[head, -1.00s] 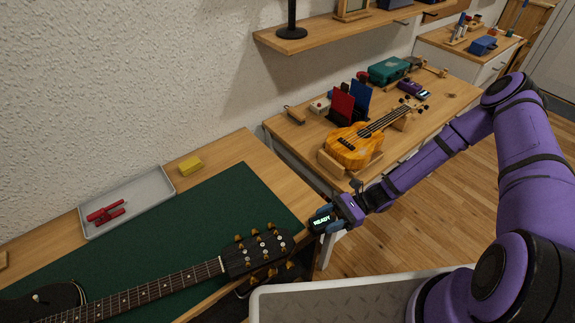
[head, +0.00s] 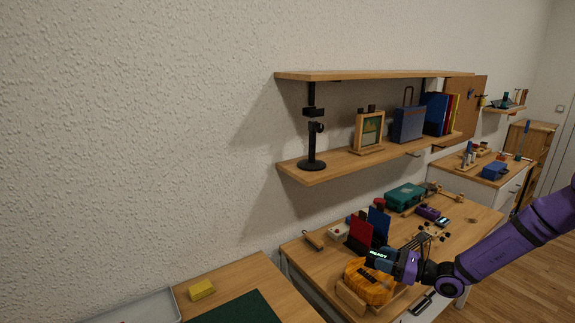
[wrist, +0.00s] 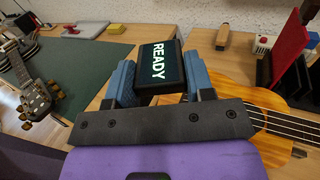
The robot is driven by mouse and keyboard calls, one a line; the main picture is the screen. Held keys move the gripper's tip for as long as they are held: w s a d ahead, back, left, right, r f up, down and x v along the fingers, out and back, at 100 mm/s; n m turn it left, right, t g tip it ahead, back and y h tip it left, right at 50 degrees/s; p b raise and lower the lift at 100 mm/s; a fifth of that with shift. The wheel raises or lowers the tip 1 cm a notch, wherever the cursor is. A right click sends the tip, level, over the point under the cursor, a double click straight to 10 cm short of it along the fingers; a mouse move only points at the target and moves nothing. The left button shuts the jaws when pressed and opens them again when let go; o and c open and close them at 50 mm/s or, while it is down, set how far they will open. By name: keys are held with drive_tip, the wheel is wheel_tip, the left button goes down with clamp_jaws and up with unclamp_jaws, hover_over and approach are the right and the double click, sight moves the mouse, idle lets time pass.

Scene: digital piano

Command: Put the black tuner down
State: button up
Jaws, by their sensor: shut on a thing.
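The black tuner (wrist: 158,66) has a lit screen reading READY. My gripper (wrist: 160,75) is shut on it, with a blue finger on each side in the wrist view. In the head view my gripper (head: 394,260) and the tuner (head: 379,255) appear in front of the ukulele at the near part of the right-hand bench. The tuner is held up; its height above the bench is hard to tell. The orange ukulele (head: 368,284) rests in a wooden cradle and is partly hidden by my gripper and arm.
Red and blue upright pieces (head: 361,234), a teal case (head: 405,196) and a purple pedal (head: 428,212) stand on the right-hand bench (head: 318,262). The left bench has a green mat (head: 240,308), a yellow block (head: 201,289) and a grey tray (head: 150,308). A two-tier shelf (head: 330,168) hangs above.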

drive_tip(key=shift+w+d+r+m+t+h, duration=0.3)
drive_tip(key=shift+w+d+r+t, duration=0.35)
drive_tip(key=shift+d, duration=0.1)
drive_tip(key=shift+s+a+r+m+t+h, duration=0.15)
drive_tip(key=shift+a+m+t+h, duration=0.2)
drive_tip(key=shift+m+t+h, duration=0.3)
drive_tip(key=shift+s+a+r+m+t+h, duration=0.1)
drive_tip(key=shift+a+m+t+h, duration=0.2)
drive_tip(key=shift+m+t+h, duration=0.35)
drive_tip(key=shift+s+a+f+m+t+h, duration=0.1)
drive_tip(key=shift+s+m+t+h, duration=0.05)
drive_tip(key=shift+m+t+h, duration=0.4)
drive_tip(key=shift+s+f+m+t+h, duration=0.15)
drive_tip(key=shift+m+t+h, duration=0.25)
drive_tip(key=shift+h, duration=0.25)
drive_tip(key=shift+s+f+m+t+h, duration=0.2)
drive_tip(key=shift+m+t+h, duration=0.35)
drive_tip(key=shift+h, duration=0.25)
drive_tip(key=s+f+m+h, duration=0.1)
drive_tip(key=h, duration=0.1)
drive_tip(key=d+m+t+h, duration=0.1)
drive_tip(key=h, duration=0.1)
drive_tip(key=s+f+m+t+h, duration=0.1)
drive_tip(key=m+h, duration=0.1)
drive_tip(key=shift+s+d+f, duration=0.15)
drive_tip(key=shift+s+f, duration=0.15)
drive_tip(key=shift+f, duration=0.05)
drive_tip(key=shift+s+d+f+m+h, duration=0.25)
drive_tip(key=shift+s+f+m+h, duration=0.35)
drive_tip(key=shift+h, duration=0.5)
